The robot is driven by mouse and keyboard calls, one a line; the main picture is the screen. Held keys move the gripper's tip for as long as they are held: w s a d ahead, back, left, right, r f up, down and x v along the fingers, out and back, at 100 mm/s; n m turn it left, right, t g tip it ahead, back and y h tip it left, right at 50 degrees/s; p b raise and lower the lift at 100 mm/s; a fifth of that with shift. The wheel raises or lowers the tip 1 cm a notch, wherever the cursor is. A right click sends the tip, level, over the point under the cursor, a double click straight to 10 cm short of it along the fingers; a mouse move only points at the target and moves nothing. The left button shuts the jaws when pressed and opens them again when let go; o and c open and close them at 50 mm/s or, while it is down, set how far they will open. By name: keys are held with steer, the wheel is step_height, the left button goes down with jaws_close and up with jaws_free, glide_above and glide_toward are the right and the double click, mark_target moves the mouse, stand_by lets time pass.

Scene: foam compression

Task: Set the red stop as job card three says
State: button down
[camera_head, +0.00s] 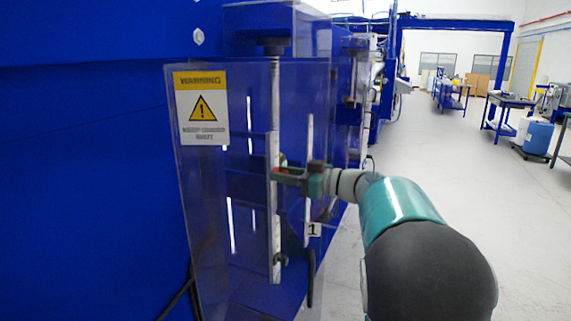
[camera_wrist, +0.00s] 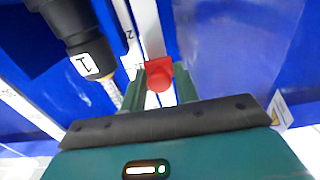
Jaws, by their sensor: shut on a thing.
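The red stop (camera_wrist: 158,75) sits on a pale vertical rail (camera_wrist: 148,25) in the wrist view, between the green fingers of my gripper (camera_wrist: 160,98). My gripper is shut on it. In the head view my gripper (camera_head: 292,176) reaches from the right to the pale rail (camera_head: 275,215), with red showing at its tip. The stop is mostly hidden there by the fingers. No job card can be made out in either view.
A clear guard door (camera_head: 205,190) with a yellow warning label (camera_head: 201,108) stands left of my gripper. A black cylinder (camera_wrist: 78,38) labelled 1 is beside the rail. Blue machine walls are close around. Open floor (camera_head: 430,150) lies to the right.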

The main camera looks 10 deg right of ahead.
steer(key=shift+f, duration=0.35)
steer(key=c, duration=1.3)
jaws_free()
steer(key=shift+r, duration=0.1)
steer(key=v, duration=1.4)
